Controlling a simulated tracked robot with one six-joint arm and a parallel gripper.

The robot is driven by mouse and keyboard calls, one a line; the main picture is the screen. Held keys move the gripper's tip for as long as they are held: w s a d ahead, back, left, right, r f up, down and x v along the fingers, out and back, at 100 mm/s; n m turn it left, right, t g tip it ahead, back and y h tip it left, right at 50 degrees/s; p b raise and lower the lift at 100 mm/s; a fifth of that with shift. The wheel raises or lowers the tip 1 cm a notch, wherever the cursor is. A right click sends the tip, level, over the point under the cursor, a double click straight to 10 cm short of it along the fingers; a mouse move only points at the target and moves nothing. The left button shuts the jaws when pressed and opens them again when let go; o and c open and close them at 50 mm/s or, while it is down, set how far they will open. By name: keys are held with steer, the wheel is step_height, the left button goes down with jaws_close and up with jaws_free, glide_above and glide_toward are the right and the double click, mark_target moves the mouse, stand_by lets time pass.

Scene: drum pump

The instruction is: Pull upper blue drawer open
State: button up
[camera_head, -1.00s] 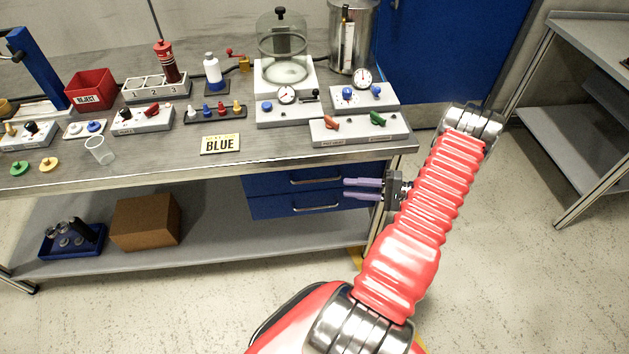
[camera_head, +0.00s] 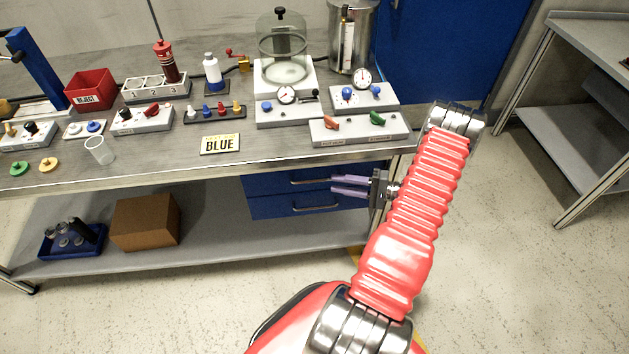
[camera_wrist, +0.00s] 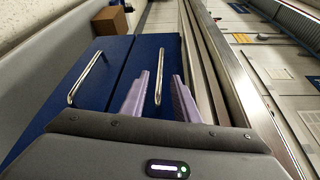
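The upper blue drawer (camera_head: 265,184) is under the bench top and looks shut. Its metal bar handle (camera_head: 308,182) also shows in the wrist view (camera_wrist: 158,78). My gripper (camera_head: 334,183) has two purple fingers, open and pointing at the drawer front. In the wrist view my gripper (camera_wrist: 161,76) has one finger on each side of the upper handle's line. The handle appears between the fingers, without visible contact; I cannot tell the exact depth. The lower blue drawer (camera_head: 270,206) with its handle (camera_head: 316,207) is just below.
The bench top (camera_head: 240,168) edge overhangs close above the drawers. A bench leg (camera_head: 377,225) stands near my gripper. A cardboard box (camera_head: 145,222) and a blue tray (camera_head: 60,250) sit on the lower shelf. The floor in front is clear.

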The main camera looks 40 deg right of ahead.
mark_target(315, 181)
steer(key=x, duration=0.8)
steer(key=shift+w+a, duration=0.3)
steer(key=shift+c, duration=0.4)
jaws_close()
